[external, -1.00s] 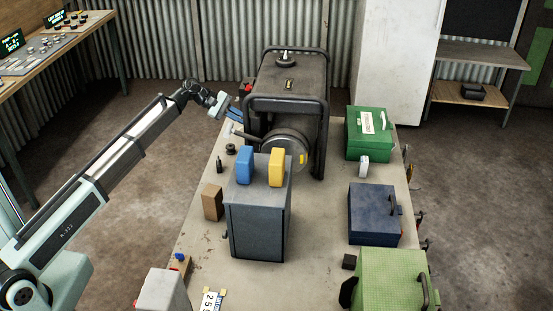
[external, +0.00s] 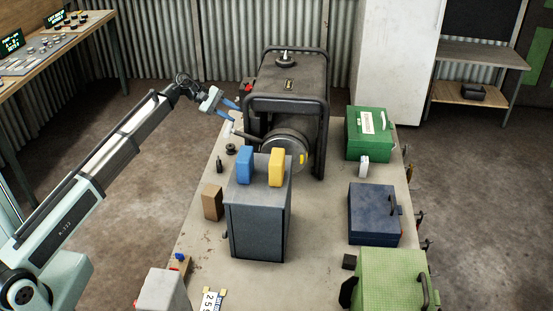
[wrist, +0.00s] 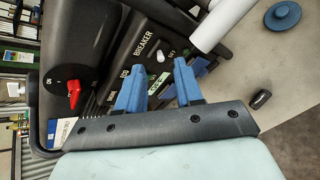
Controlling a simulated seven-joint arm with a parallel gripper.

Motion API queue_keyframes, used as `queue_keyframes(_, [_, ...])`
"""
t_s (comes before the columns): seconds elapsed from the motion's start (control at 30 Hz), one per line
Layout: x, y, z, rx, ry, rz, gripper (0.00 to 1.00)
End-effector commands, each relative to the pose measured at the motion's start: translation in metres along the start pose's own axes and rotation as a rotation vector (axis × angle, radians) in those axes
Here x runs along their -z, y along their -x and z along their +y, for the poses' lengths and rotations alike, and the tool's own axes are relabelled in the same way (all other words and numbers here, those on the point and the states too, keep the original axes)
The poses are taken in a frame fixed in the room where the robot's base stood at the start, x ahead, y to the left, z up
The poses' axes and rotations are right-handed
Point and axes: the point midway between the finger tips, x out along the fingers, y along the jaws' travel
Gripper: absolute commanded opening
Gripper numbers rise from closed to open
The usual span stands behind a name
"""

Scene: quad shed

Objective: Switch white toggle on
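The white toggle (wrist: 160,56) is a small pale lever on the dark panel marked BREAKER (wrist: 147,42) in the wrist view. ON and OFF style lettering stands near it; I cannot tell its position for sure. My gripper (wrist: 158,68) has two blue fingers spread apart with nothing between them. The toggle shows just beyond the gap between the fingertips, with no clear contact. In the external view my gripper (external: 230,107) is at the left side of the dark generator (external: 285,75). The toggle is hidden there.
A red knob (wrist: 73,92) sits on the panel left of the fingers. A pale cylinder (wrist: 222,24) juts out at upper right. A grey box (external: 258,220) with blue and yellow blocks stands in front of the generator. Several toolboxes, one green (external: 368,135), line the right side.

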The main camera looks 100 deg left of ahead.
Motion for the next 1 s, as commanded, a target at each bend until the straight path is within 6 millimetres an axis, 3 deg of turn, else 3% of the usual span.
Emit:
queue_keyframes(0.2, [0.0, 0.046, 0.0, -0.002, 0.0, 0.002, 0.36])
queue_keyframes(0.5, [0.0, 0.09, 0.0, -0.001, 0.0, 0.0, 0.36])
queue_keyframes(0.7, [0.001, 0.102, 0.0, -0.001, 0.001, 0.0, 0.36])
queue_keyframes(1.0, [0.0, 0.103, 0.0, 0.0, 0.001, 0.0, 0.36])
